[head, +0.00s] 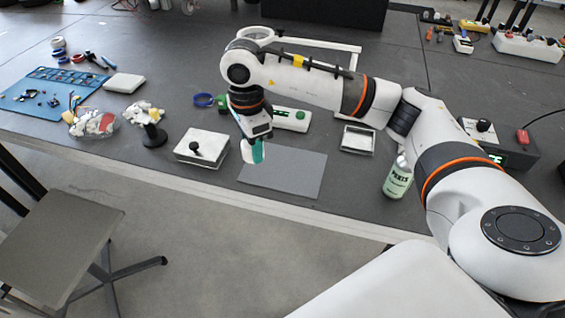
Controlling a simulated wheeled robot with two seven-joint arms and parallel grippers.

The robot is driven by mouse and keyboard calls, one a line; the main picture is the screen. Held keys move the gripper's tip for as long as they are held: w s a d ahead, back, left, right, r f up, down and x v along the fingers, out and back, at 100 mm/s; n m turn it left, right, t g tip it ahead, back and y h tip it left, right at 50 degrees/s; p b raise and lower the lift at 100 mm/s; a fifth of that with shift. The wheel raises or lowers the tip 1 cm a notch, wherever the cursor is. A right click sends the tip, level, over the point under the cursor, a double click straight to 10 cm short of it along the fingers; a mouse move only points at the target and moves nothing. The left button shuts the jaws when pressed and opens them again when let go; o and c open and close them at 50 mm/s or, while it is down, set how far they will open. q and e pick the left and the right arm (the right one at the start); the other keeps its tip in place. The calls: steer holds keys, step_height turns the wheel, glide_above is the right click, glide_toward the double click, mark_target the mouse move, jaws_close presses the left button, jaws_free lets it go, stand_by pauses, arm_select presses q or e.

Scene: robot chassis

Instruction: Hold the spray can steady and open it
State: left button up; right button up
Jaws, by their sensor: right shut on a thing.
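A pale green can (397,181) with dark lettering and a light top stands upright near the table's front edge, partly beside my right arm. My right gripper (256,143) is well to the left of this can, pointing down above the left end of a grey mat (290,175). It is shut on a small teal and white thing (258,153), which is too small to identify surely. My left gripper is not in view.
A white box with a black knob (202,148) is just left of my right gripper. A white device with a green button (291,119) lies behind it. A small tray (358,139) is behind the can. The grey mat is bare.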

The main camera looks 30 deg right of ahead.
steer(key=w+d+m+p, duration=0.2)
steer(key=w+d+m, duration=0.15)
steer(key=m, duration=0.85)
steer(key=m+p, duration=0.1)
steer(key=m, duration=1.4)
glide_above(284, 167)
step_height(284, 167, down, 4)
step_height(284, 167, down, 9)
steer(key=shift+f+p, duration=0.2)
steer(key=shift+p, duration=0.55)
steer(key=shift+f, duration=0.15)
steer(key=shift+f, duration=0.15)
steer(key=o, duration=1.1)
